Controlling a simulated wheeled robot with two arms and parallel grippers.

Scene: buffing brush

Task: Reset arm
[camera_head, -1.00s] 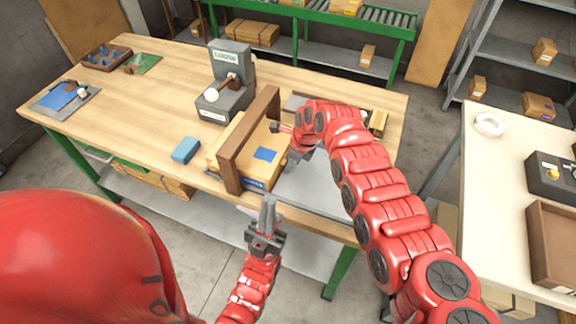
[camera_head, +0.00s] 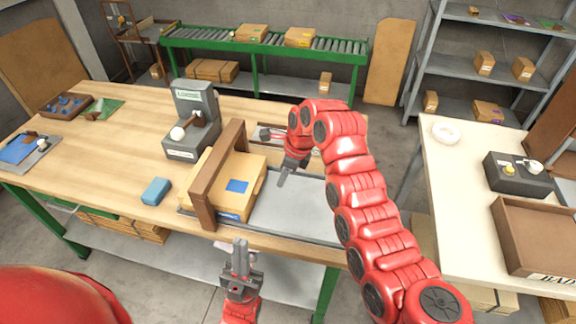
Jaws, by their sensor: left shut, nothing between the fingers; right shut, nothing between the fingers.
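My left gripper (camera_head: 240,245) is shut and empty, pointing up in the picture, at the table's front edge below the cardboard box. My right gripper (camera_head: 282,182) is shut and empty, pointing down over the grey metal plate (camera_head: 295,208), just right of the cardboard box (camera_head: 245,173). The box has a blue patch on top and sits partly under a brown wooden frame (camera_head: 204,199). Neither gripper holds anything. My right arm hides part of the plate and the table's right end.
On the wooden table (camera_head: 110,170) stand a grey machine with a lever (camera_head: 193,108), a blue block (camera_head: 156,191), a blue mat (camera_head: 22,149) and a parts tray (camera_head: 65,106). A white side table (camera_head: 450,200) at right holds a tape roll (camera_head: 446,133), a control box (camera_head: 518,176) and a brown bin (camera_head: 550,235).

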